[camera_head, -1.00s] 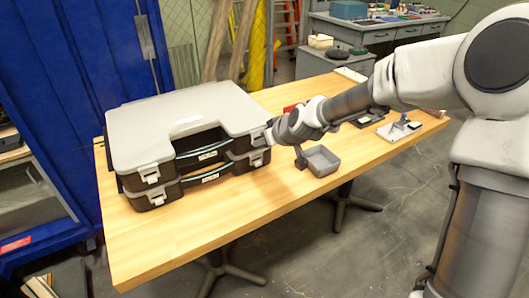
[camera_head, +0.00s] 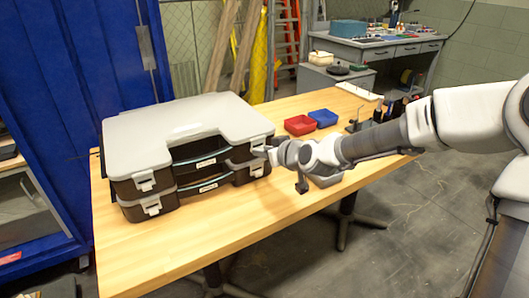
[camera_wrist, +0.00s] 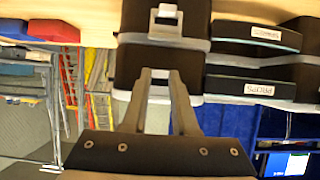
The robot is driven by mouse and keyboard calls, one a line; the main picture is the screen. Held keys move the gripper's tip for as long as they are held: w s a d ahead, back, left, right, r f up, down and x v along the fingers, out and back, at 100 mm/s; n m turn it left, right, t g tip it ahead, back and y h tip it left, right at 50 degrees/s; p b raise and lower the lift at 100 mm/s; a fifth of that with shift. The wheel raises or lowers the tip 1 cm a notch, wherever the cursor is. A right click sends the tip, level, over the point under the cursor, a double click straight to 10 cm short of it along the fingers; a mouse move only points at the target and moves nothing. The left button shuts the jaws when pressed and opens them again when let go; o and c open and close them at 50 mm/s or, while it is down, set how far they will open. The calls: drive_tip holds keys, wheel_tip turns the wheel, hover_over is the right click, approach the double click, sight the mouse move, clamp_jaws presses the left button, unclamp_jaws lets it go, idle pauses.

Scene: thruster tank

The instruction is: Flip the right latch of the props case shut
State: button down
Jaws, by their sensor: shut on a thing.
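Two dark brown cases with grey rims are stacked on the wooden table; the upper one has a light grey lid (camera_head: 180,128). In the wrist view, where the table is at the top, the label reading PROPS (camera_wrist: 238,88) is on the upper case (camera_wrist: 225,75). My gripper (camera_head: 262,150) is at the right front of the upper case. In the wrist view my gripper (camera_wrist: 159,76) has its fingertips closed on the upper case's pale right latch (camera_wrist: 160,76). The fingers partly hide this latch. The lower case's right latch (camera_wrist: 166,14) is clear of the fingers.
A blue cabinet (camera_head: 80,60) stands behind on the left. The table's front left part (camera_head: 130,245) is bare.

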drive_tip(key=c, duration=0.7)
unclamp_jaws()
drive_tip(key=shift+p+v, duration=4.9)
drive_tip(key=shift+v, duration=3.8)
